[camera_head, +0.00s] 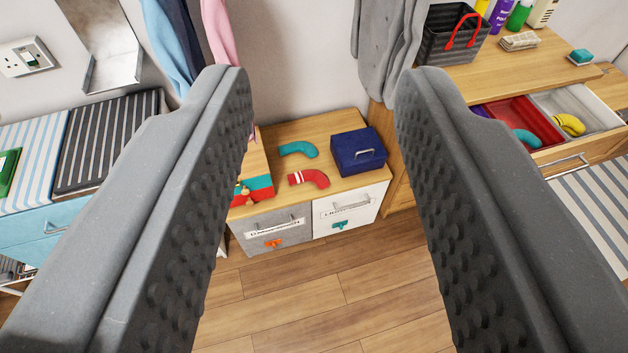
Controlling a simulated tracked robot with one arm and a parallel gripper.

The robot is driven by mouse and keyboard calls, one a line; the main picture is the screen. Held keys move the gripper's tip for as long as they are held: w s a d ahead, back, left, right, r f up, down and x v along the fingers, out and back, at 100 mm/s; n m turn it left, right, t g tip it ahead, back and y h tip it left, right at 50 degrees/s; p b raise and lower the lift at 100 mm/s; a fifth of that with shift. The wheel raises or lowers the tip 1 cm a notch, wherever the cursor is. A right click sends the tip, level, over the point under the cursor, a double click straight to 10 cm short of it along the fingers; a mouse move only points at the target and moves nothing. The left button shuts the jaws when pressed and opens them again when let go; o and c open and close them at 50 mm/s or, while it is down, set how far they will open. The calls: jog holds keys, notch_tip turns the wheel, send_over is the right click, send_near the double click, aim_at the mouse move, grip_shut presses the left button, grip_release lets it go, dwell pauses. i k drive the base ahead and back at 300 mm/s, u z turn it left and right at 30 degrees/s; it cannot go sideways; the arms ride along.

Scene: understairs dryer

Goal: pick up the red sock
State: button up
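The red sock (309,179) with pale stripes near one end lies on the wooden top of a low two-drawer cabinet (357,194), at the middle of the view. A teal sock (298,149) lies just behind it. My gripper (322,90) is wide open, with its two grey studded fingers at the left and right. Nothing is held between them. The red sock shows in the gap between the fingers, well beyond them and lower down. The left finger hides part of the cabinet's left end.
A dark blue box (358,151) with a handle stands right of the red sock. A red and teal item (258,189) lies left of it, partly hidden. At right, an open drawer holds a red tray (517,120) and a yellow sock (569,124). Wooden floor (330,295) lies clear in front.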

aim_at(319, 179)
jog(key=z, duration=0.1)
jog(key=i, duration=1)
jog(key=u, duration=0.1)
